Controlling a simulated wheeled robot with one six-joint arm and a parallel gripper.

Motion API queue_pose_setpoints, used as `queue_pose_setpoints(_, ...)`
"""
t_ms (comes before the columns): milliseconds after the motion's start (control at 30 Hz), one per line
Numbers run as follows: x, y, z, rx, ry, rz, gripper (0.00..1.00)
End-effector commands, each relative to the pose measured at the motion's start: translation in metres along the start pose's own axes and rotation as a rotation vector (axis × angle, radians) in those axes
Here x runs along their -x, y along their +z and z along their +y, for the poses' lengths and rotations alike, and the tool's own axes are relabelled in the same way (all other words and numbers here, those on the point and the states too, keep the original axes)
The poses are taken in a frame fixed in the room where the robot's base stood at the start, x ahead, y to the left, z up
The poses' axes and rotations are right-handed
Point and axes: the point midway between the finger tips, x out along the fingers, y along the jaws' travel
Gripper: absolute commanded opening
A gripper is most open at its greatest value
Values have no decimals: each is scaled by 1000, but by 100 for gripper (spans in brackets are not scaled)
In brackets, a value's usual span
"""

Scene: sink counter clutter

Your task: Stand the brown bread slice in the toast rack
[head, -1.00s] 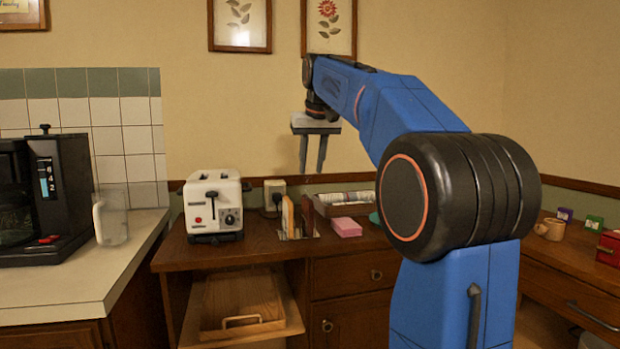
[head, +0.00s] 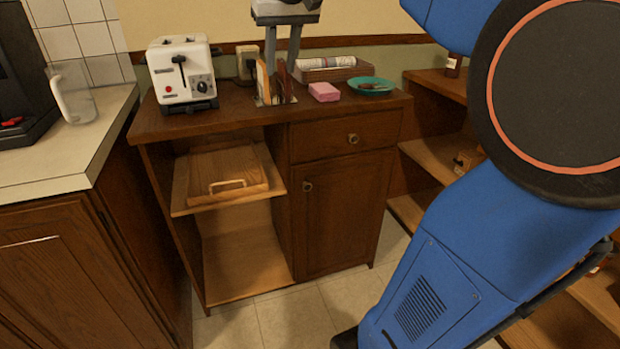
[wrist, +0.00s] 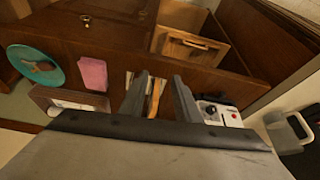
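The toast rack (head: 276,99) stands on the wooden cabinet top, to the right of the toaster. A tan slice with an orange-brown edge (head: 263,80) stands upright at its left side, and a darker brown slice (head: 285,86) stands at its right side. How deep each sits is too small to tell. My gripper (head: 281,70) points down above the rack with its fingers apart. In the wrist view, the tan slice (wrist: 154,98) shows between the spread fingers, with no finger clearly touching it. The dark slice is not clear there.
A white toaster (head: 181,72) stands left of the rack. A pink sponge-like block (head: 324,92), a teal plate (head: 386,88) with a small brown item, and a wooden tray (head: 310,75) crowd the right. A glass jug (head: 73,95) is on the left counter.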

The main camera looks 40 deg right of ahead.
Motion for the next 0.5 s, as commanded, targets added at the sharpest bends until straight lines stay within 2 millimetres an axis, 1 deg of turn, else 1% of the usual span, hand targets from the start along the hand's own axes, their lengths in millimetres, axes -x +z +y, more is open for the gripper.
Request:
queue_pose_setpoints(33,-6,24,-7,13,-6,1,29)
queue_pose_setpoints(167,-28,83,-21,44,-19,4,29)
queue_pose_setpoints(200,-36,102,-25,54,-23,4,29)
queue_pose_setpoints(267,-49,130,-29,68,-28,5,29)
queue_pose_setpoints(300,-57,148,-32,78,-33,7,29)
queue_pose_setpoints(367,-71,177,-36,91,-38,8,29)
queue_pose_setpoints(400,-81,196,-38,101,-43,9,29)
queue_pose_setpoints(467,-96,226,-41,115,-49,10,29)
queue_pose_setpoints(500,-106,245,-42,124,-52,10,29)
